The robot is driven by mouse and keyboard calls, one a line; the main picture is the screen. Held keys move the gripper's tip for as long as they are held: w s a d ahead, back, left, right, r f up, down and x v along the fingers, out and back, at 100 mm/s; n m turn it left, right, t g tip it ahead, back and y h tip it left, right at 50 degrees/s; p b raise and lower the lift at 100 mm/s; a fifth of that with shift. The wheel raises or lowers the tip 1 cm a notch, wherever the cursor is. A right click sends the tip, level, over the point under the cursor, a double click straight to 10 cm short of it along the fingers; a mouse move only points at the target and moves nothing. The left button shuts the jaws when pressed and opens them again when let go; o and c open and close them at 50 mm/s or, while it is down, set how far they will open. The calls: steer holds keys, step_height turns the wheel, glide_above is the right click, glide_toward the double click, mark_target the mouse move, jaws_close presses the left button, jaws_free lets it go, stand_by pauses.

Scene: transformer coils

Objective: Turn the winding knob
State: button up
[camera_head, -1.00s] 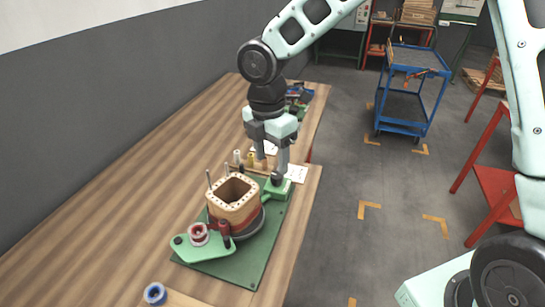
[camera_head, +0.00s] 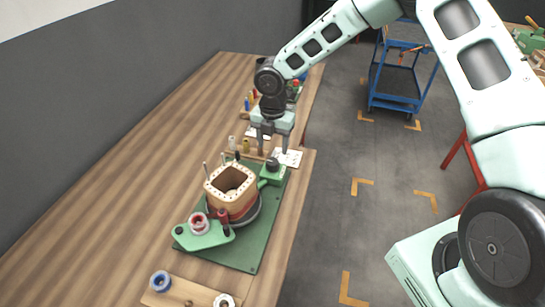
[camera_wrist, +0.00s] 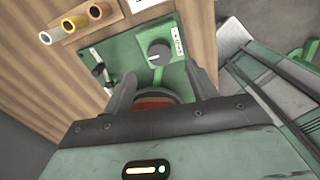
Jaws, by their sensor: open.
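The winding knob (camera_head: 272,163) is a dark round knob on top of a small green box (camera_head: 274,178) at the far right corner of the green baseplate (camera_head: 252,246). In the wrist view the knob (camera_wrist: 158,52) is black with a grey face and a pale mark, and sits just beyond the fingers. My gripper (camera_head: 272,150) points down over the box with its two fingers apart. It is open and empty in the wrist view (camera_wrist: 160,82). The knob looks apart from the fingers. The square tan coil (camera_head: 231,181) stands on the baseplate, left of the box.
A green arm with a red-and-white spool (camera_head: 198,223) sits at the baseplate's near left. A blue spool (camera_head: 160,281) lies nearer. A white card (camera_head: 288,158) and several small bobbins (camera_head: 246,146) are beside and behind the knob. The wooden table (camera_head: 130,170) is clear at left.

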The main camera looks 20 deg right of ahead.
mark_target(273, 161)
step_height(273, 161, down, 7)
steer(key=shift+p, duration=0.55)
steer(key=c, duration=1)
